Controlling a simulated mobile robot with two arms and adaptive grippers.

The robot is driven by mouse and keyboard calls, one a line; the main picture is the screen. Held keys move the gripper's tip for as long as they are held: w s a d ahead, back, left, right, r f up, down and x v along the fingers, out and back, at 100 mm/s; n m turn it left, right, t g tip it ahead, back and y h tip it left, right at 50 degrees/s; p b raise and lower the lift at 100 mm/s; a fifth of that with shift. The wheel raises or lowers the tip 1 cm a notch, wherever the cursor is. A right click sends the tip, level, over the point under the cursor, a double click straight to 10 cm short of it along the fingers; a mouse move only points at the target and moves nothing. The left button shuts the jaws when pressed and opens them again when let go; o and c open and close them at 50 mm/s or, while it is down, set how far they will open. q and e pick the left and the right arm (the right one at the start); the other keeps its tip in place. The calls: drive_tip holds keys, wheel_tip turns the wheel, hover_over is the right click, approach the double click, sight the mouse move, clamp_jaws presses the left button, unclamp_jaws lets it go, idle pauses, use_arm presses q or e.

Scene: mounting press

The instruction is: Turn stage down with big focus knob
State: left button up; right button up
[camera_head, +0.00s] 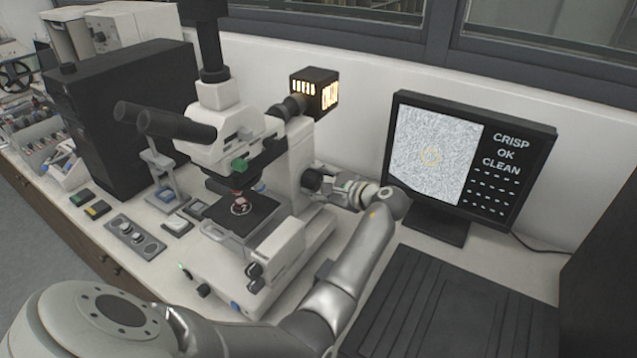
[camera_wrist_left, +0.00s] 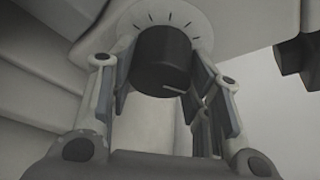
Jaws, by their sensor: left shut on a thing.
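The white microscope (camera_head: 285,160) stands on the bench, with its dark stage (camera_head: 262,212) below the objective. A small sample sits on the stage. My left gripper (camera_head: 328,186) is at the microscope's right side, its arm reaching up from below. In the left wrist view my left gripper (camera_wrist_left: 163,80) has its fingers on both sides of the big focus knob (camera_wrist_left: 162,62), shut on it. The knob is a black cylinder with a pale index line, in front of a pale ring with dark tick marks. My right gripper is out of view.
A monitor (camera_head: 470,160) on the right shows a grainy grey picture with an orange ring and the words "CRISP OK CLEAN". A ribbed dark panel (camera_head: 455,310) lies before it. A black cabinet (camera_head: 125,110) stands left. Smaller dark knobs (camera_head: 255,270) are on the microscope's near side.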

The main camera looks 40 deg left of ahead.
use_arm(q)
drive_tip(key=o, duration=1)
drive_tip(key=shift+d, duration=0.1)
drive_tip(key=v, duration=1.2)
